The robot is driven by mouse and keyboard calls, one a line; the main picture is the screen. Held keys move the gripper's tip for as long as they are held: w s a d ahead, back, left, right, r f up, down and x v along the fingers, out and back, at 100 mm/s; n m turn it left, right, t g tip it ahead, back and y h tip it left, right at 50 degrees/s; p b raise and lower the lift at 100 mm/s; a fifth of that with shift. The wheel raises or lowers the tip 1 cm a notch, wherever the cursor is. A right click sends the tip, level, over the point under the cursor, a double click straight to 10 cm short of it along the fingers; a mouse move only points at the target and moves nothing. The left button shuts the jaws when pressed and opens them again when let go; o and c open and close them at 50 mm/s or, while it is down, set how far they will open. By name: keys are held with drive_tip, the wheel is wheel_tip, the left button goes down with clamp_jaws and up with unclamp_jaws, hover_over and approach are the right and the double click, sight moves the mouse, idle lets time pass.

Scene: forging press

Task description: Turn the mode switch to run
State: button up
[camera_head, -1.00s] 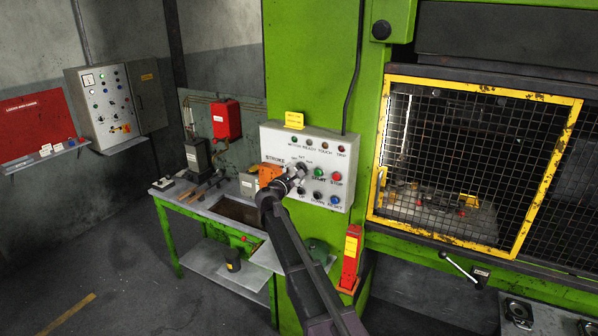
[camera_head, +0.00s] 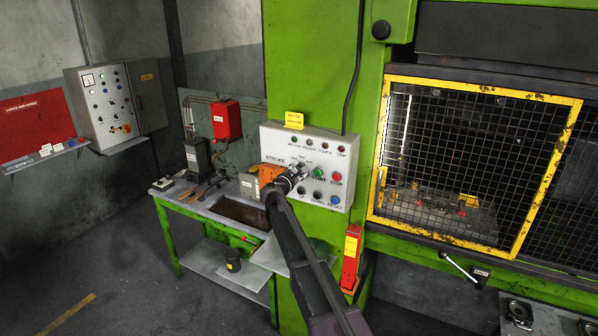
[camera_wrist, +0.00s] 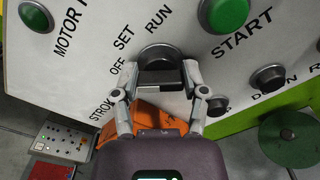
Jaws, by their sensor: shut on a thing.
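The mode switch (camera_wrist: 160,62) is a black rotary knob on the light grey control panel (camera_head: 268,140), with OFF, SET and RUN printed around its upper side in the wrist view. My gripper (camera_wrist: 162,77) is shut on the knob, one finger on each side of its grip bar. In the head view my gripper (camera_head: 298,174) reaches the panel from below and covers most of the knob. I cannot tell clearly which label the knob points at.
A green START button (camera_wrist: 224,14) sits close to the right of the knob, and a black button (camera_wrist: 217,105) lies below right. A red STOP button (camera_head: 337,177) is further right. An orange box (camera_head: 268,174) stands left of my gripper. The yellow-framed mesh guard (camera_head: 530,195) is at right.

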drive_tip(key=shift+m, duration=0.3)
drive_tip(key=m, duration=0.8)
drive_tip(key=shift+f+m, duration=0.15)
drive_tip(key=shift+m, duration=0.15)
drive_tip(key=m, duration=0.4)
drive_tip(key=shift+f, duration=0.1)
drive_tip(key=shift+m+b, duration=0.3)
drive_tip(key=shift+m, duration=2.1)
drive_tip(key=o, duration=1.2)
drive_tip(key=shift+f, duration=0.1)
drive_tip(key=shift+c, duration=0.2)
